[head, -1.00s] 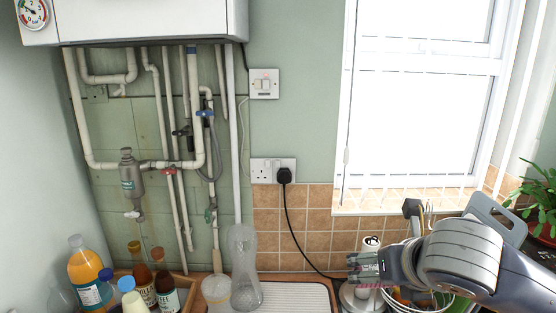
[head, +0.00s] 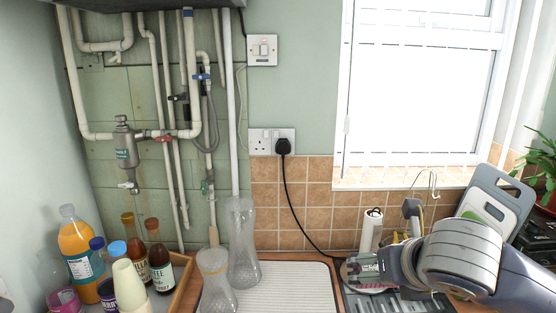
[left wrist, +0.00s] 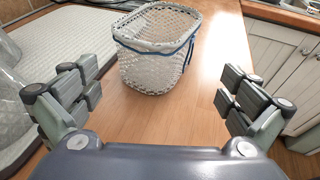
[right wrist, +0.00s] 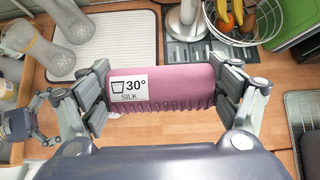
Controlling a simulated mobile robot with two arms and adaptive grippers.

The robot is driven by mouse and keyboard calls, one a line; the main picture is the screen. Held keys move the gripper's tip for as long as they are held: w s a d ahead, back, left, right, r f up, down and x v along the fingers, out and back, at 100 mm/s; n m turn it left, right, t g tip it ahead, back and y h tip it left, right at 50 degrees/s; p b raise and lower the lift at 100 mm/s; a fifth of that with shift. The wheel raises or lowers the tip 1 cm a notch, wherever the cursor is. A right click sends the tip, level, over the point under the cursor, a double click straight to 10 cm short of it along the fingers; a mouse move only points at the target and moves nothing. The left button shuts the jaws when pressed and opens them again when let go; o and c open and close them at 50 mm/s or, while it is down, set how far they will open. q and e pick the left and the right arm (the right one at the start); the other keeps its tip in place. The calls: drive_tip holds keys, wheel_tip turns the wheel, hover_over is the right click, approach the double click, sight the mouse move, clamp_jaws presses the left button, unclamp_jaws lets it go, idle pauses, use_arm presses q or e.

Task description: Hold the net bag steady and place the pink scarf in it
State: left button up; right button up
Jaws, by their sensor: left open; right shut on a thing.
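The pink scarf (right wrist: 185,88) is a roll with a white label reading "30° SILK". My right gripper (right wrist: 163,78) is shut on it from both ends and holds it above the wooden worktop. In the head view the right gripper (head: 362,270) is at the lower right and mostly hides the scarf. The net bag (left wrist: 150,70), a white open-topped mesh with a blue cord round it, stands on the worktop in the left wrist view. My left gripper (left wrist: 158,85) is open and empty, with the bag ahead, beyond its fingers. The head view does not show the bag.
A ribbed white draining mat (head: 268,290) with clear bottles (head: 242,245) lies left of my right gripper. A fruit basket (right wrist: 232,25) and a paper-towel holder (head: 370,232) stand behind it. Bottles (head: 78,250) crowd the lower left. Bare worktop (left wrist: 215,45) lies right of the bag.

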use_arm(q)
drive_tip(key=shift+w+d, duration=0.1)
drive_tip(key=shift+d, duration=0.3)
drive_tip(key=x, duration=0.4)
drive_tip(key=shift+w+d+f, duration=0.2)
drive_tip(key=shift+d, duration=0.05)
use_arm(e)
drive_tip(key=shift+w, duration=0.1)
use_arm(q)
drive_tip(key=shift+f+b+x, duration=0.2)
drive_tip(key=shift+b+x, duration=0.6)
drive_tip(key=shift+x, duration=0.4)
use_arm(e)
drive_tip(key=shift+f, duration=0.85)
use_arm(q)
drive_tip(key=shift+b+x, duration=0.45)
drive_tip(key=shift+x, duration=0.45)
use_arm(e)
drive_tip(key=shift+f, duration=0.5)
use_arm(q)
drive_tip(key=shift+d+r, duration=0.1)
drive_tip(key=shift+r, duration=0.05)
drive_tip(key=c, duration=1.3)
